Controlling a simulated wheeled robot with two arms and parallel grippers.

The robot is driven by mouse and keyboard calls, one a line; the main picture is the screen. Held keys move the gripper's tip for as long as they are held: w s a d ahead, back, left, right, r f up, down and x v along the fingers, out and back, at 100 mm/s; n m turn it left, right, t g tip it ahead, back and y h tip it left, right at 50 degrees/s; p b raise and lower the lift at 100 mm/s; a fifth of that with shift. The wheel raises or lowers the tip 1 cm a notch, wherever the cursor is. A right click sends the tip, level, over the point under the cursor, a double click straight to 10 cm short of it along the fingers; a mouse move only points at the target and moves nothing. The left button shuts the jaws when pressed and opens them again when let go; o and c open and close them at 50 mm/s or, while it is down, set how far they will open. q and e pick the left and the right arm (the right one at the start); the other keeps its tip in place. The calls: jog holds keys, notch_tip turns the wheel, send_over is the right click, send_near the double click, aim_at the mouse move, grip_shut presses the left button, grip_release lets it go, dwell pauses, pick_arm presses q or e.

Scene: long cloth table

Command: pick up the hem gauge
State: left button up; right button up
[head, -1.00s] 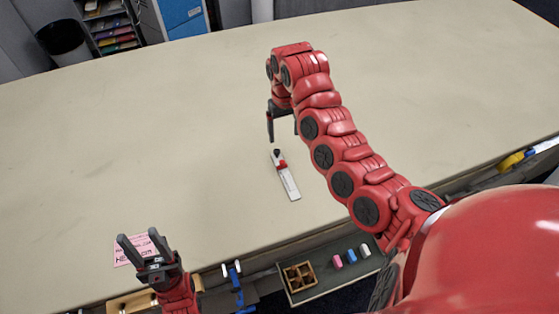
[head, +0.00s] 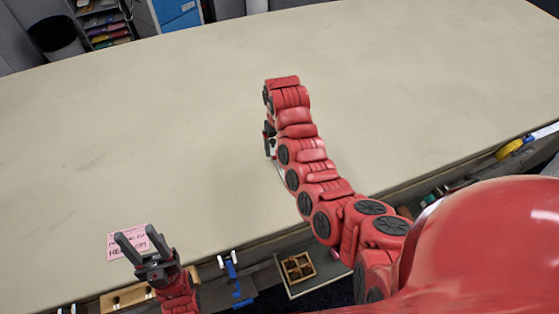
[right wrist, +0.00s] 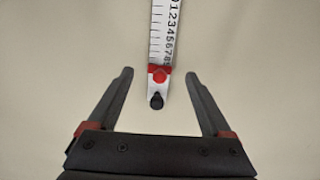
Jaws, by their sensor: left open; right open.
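The hem gauge (right wrist: 158,35) is a white ruler with black numbers, a red slider and a black knob at its near end. In the right wrist view it lies on the cloth, running up from between the fingertips to the top edge. My right gripper (right wrist: 158,76) is open, with one finger on each side of the slider end and a gap on both sides. In the head view my right arm hides nearly all of the gauge, and my right gripper (head: 269,140) shows only in part. My left gripper (head: 137,235) is open and empty at the table's near left.
The cloth table (head: 150,150) is bare around the gauge. A tray with a wooden divided box (head: 298,267) sits below the near edge. Blue clamps (head: 231,268) are on that edge.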

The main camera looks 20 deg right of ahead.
aim_at(273, 144)
jog(key=shift+w+f+p, duration=0.1)
jog(key=shift+f+p, duration=0.2)
jog(key=shift+p, duration=0.15)
jog(key=shift+f+p, duration=0.3)
jog(key=shift+f, duration=0.1)
jog(key=shift+w+f+p, duration=0.15)
jog(key=shift+f+p, duration=0.25)
jog(key=shift+f, duration=0.95)
grip_shut()
